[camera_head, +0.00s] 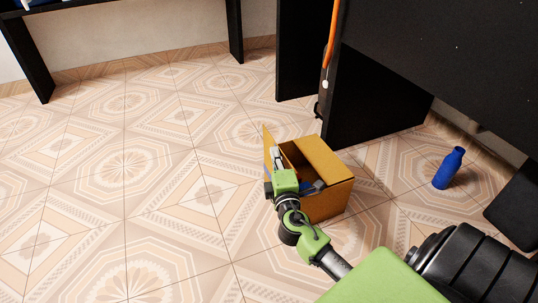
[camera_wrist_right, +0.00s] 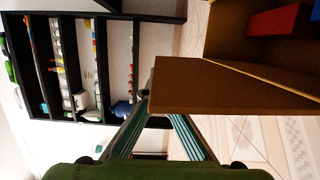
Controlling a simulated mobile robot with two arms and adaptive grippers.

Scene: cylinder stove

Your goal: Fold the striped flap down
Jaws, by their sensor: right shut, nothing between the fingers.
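An open brown cardboard box (camera_head: 322,204) stands on the tiled floor in the head view. Its left flap (camera_head: 267,142) sticks up, and its right flap (camera_head: 322,158) lies slanted over the opening. I cannot make out stripes on either. My right gripper (camera_head: 277,155) is shut and empty, beside the raised left flap. In the right wrist view a plain brown flap (camera_wrist_right: 205,88) crosses in front of the fingers (camera_wrist_right: 150,108) and hides part of them. I cannot tell whether they touch it. My left gripper is not in view.
A red object (camera_wrist_right: 284,20) lies inside the box. A black cabinet panel (camera_head: 372,105) stands just behind the box, and a blue bottle (camera_head: 449,168) stands to its right. The floor left of the box is clear. Shelves (camera_wrist_right: 90,70) show in the wrist view.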

